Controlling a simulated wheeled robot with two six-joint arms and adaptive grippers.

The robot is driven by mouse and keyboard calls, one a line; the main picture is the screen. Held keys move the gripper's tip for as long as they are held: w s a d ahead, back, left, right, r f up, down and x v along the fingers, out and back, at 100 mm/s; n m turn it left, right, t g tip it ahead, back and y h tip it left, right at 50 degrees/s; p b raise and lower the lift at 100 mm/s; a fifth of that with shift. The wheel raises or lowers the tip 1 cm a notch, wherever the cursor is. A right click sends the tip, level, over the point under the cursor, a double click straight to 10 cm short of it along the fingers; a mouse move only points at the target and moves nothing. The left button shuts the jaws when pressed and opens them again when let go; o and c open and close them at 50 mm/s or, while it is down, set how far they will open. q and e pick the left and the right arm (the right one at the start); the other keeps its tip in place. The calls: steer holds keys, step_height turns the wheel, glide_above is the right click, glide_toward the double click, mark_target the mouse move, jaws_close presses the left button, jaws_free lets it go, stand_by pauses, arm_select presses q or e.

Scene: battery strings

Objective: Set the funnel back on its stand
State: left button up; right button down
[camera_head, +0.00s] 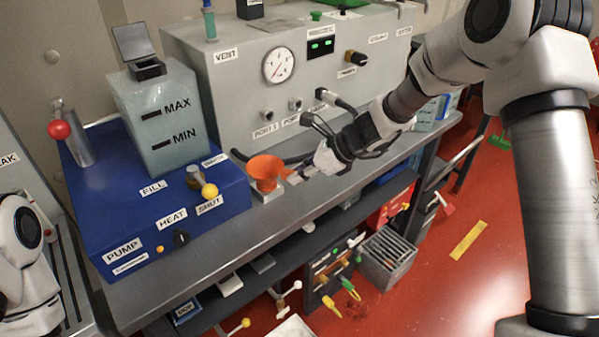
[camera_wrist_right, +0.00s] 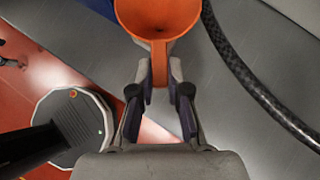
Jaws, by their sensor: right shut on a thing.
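The orange funnel (camera_head: 266,170) is upright over the grey workbench, just right of the blue unit. My right gripper (camera_head: 297,176) is shut on its handle from the right. In the right wrist view, the handle of the funnel (camera_wrist_right: 158,18) runs between the two fingers of the gripper (camera_wrist_right: 160,88). A small pale block (camera_head: 266,194), which looks like the stand, shows directly below the funnel. The funnel hides part of it, and I cannot tell whether they touch. Part of my left arm shows at the left edge; its gripper is out of view.
The blue unit (camera_head: 120,225) with a tank (camera_head: 160,118) and yellow-knobbed valve (camera_head: 209,191) stands close left. A grey instrument box (camera_head: 235,75) is behind. A black hose (camera_wrist_right: 245,75) curves beside the gripper. The bench front edge is near; bare bench (camera_head: 225,238) lies in front.

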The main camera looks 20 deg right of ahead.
steer(key=c, duration=1.1)
jaws_free()
steer(key=shift+o, duration=0.2)
steer(key=v, duration=1.2)
steer(key=s+a+f+g+h, duration=0.15)
steer(key=s+f, duration=0.25)
steer(key=f, duration=0.4)
steer(key=s+a+f+g+y, duration=0.1)
steer(key=s+f+g, duration=0.2)
steer(key=f, duration=0.6)
steer(key=s+d+f+n+g+h, duration=0.15)
steer(key=s+f+n+h, duration=0.25)
steer(key=s+f+n, duration=0.75)
steer(key=s+f+n+g+h, duration=0.35)
steer(key=s+f, duration=0.55)
steer(key=s, duration=0.8)
steer(key=w+n+t, duration=0.1)
steer(key=n, duration=0.2)
steer(key=w+n+t, duration=0.1)
steer(key=w+n, duration=0.1)
steer(key=n, duration=0.1)
steer(key=w+a+n+t, duration=0.1)
steer(key=w+n+t, duration=0.1)
steer(key=n, duration=0.1)
steer(key=shift+a+r+n+y, duration=0.1)
steer(key=shift+r+n+y, duration=0.05)
steer(key=shift+n+y, duration=0.2)
